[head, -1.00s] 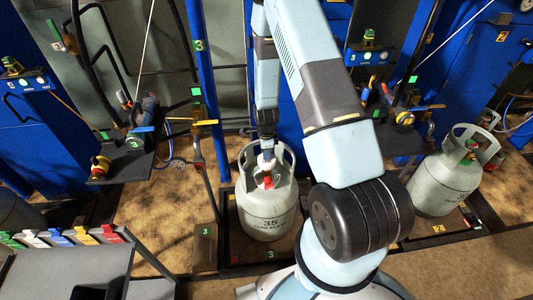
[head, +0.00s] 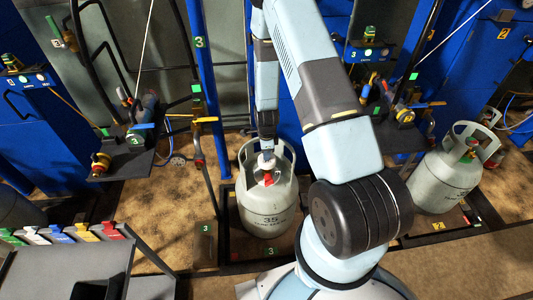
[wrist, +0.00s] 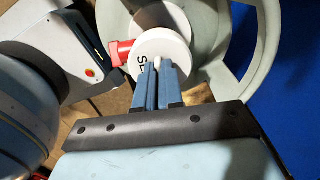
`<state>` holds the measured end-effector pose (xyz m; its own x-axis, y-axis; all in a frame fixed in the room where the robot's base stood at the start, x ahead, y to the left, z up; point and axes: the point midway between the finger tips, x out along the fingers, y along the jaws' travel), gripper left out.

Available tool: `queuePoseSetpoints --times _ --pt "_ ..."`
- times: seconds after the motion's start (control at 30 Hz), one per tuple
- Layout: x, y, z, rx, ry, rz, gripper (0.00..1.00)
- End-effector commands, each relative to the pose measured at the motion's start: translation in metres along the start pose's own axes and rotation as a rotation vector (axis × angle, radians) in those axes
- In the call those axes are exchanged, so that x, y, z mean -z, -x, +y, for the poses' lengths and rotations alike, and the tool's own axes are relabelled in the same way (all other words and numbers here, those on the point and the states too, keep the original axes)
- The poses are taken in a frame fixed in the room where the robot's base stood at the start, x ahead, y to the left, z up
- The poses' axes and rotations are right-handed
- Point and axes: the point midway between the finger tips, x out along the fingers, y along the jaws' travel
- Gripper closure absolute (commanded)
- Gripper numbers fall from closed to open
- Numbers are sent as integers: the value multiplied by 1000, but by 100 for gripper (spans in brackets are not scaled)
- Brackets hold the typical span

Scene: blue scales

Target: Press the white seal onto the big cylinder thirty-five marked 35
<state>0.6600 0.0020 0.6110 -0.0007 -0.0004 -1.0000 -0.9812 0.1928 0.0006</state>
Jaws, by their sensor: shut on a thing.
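The big cylinder (head: 266,213) is grey-white, marked 35, and stands upright on a low platform in the head view. Its red valve part (head: 268,180) shows inside the collar, and the red also shows in the wrist view (wrist: 122,52). My gripper (wrist: 158,66) is shut on the white seal (wrist: 178,50), a round white disc with dark lettering, partly hidden by the blue fingers. The seal (head: 266,163) is over the valve, inside the collar. I cannot tell whether it touches the valve.
The grey collar (wrist: 266,45) curves around the gripper's work area. A second grey cylinder (head: 442,182) stands at the right. A rack with coloured tags (head: 62,238) is at the lower left. A blue post (head: 203,90) rises left of the big cylinder.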

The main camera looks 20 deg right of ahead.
Motion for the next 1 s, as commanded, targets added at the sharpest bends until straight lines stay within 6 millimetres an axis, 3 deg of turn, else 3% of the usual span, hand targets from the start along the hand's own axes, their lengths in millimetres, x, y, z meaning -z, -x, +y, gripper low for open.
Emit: queuePoseSetpoints --times 0.33,0.4,0.67,1.0 --pt "0 -7 0 0 0 0 100" --pt "0 -7 0 0 0 0 88" --pt "0 -7 0 0 0 0 63" --pt "0 -3 0 1 0 0 63"
